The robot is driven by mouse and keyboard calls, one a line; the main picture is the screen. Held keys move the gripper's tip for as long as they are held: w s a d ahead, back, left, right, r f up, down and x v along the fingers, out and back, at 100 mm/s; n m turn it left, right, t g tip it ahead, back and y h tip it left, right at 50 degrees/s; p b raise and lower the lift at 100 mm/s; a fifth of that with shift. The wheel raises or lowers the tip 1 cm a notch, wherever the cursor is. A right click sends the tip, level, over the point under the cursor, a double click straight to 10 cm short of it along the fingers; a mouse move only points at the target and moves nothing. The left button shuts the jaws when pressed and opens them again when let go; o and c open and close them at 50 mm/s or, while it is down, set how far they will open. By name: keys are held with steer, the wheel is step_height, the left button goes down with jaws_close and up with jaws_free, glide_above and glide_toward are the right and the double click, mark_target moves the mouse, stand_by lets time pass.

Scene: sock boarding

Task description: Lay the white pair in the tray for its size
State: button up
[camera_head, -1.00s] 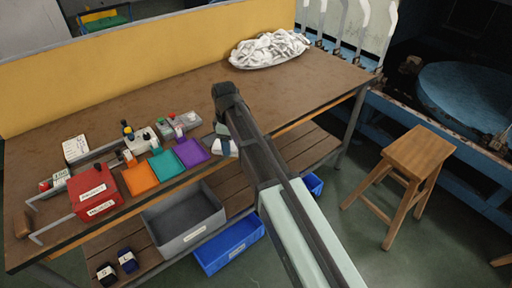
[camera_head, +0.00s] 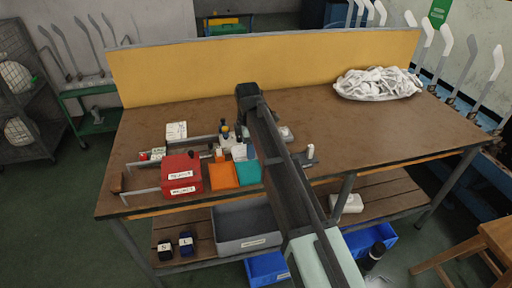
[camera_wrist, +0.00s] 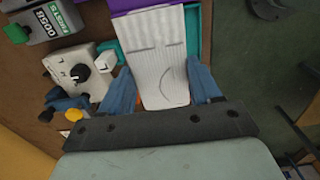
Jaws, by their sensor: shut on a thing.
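The white pair (camera_wrist: 160,60) is a flat, folded, ribbed bundle with thin dark lines. My gripper (camera_wrist: 163,88) is shut on it, with a blue finger at each side. In the wrist view the pair covers much of the teal tray (camera_wrist: 194,30), which shows on both sides of it. Whether it touches the tray I cannot tell. The purple tray (camera_wrist: 125,5) shows beyond the pair. In the head view the orange tray (camera_head: 223,174) and the teal tray (camera_head: 248,173) lie at the table's front; my arm hides the purple one and most of my gripper. No tray size is readable.
A red labelled box (camera_head: 181,174) stands left of the trays. A small device with a black knob (camera_wrist: 78,72) and a labelled grey box (camera_wrist: 45,22) are close to my gripper. A heap of white socks (camera_head: 377,83) lies back right. The table's right part is mostly clear.

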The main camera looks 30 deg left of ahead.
steer(key=shift+f, duration=3.3)
steer(key=shift+f, duration=0.2)
steer(key=o, duration=1.2)
steer(key=shift+o, duration=0.2)
steer(key=shift+r, duration=0.1)
